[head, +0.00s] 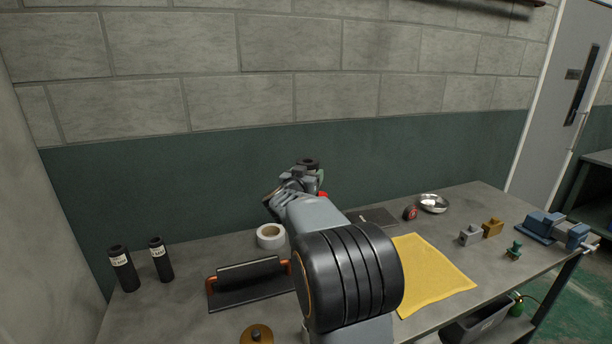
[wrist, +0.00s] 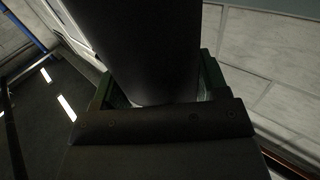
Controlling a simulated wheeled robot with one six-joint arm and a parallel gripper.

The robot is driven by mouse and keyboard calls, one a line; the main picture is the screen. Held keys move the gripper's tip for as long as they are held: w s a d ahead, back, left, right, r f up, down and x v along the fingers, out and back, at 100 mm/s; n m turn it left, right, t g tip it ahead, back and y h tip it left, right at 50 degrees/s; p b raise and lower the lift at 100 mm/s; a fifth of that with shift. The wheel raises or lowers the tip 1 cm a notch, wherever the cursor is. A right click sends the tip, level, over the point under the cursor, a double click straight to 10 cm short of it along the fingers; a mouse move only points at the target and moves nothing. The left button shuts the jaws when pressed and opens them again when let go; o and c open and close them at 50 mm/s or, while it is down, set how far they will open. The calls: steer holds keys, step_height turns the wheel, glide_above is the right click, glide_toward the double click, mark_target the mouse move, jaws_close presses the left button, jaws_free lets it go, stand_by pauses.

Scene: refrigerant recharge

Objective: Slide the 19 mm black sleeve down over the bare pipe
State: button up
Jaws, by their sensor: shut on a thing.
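My gripper (head: 309,177) is shut on a black sleeve, raised above the back of the bench near the green wall. The sleeve's round dark top (head: 308,162) shows just above the jaws in the head view. In the wrist view the black sleeve (wrist: 155,45) fills the space between the green finger pads of my gripper (wrist: 155,90). My arm hides what is below the sleeve. I cannot make out the bare pipe in either view. Two more black sleeves with white labels, a wider one (head: 123,270) and a narrower one (head: 161,260), stand upright at the bench's left end.
A white tape roll (head: 271,236), a black tray with orange handles (head: 247,286) and a brass disc (head: 257,335) lie left of my arm. A yellow cloth (head: 432,275), tape measure (head: 410,213), steel bowl (head: 433,203), small blocks and a blue vise (head: 548,226) are right.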

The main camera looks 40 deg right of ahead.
steer(key=shift+f, duration=0.15)
stand_by(0.6)
steer(key=shift+f+b, duration=1.1)
steer(key=shift+f, duration=0.85)
steer(key=shift+f+b, duration=1.25)
steer(key=shift+f, duration=0.8)
steer(key=shift+f+b, duration=1.35)
steer(key=shift+f, duration=0.6)
steer(key=shift+f+b, duration=1.3)
steer(key=shift+f, duration=0.75)
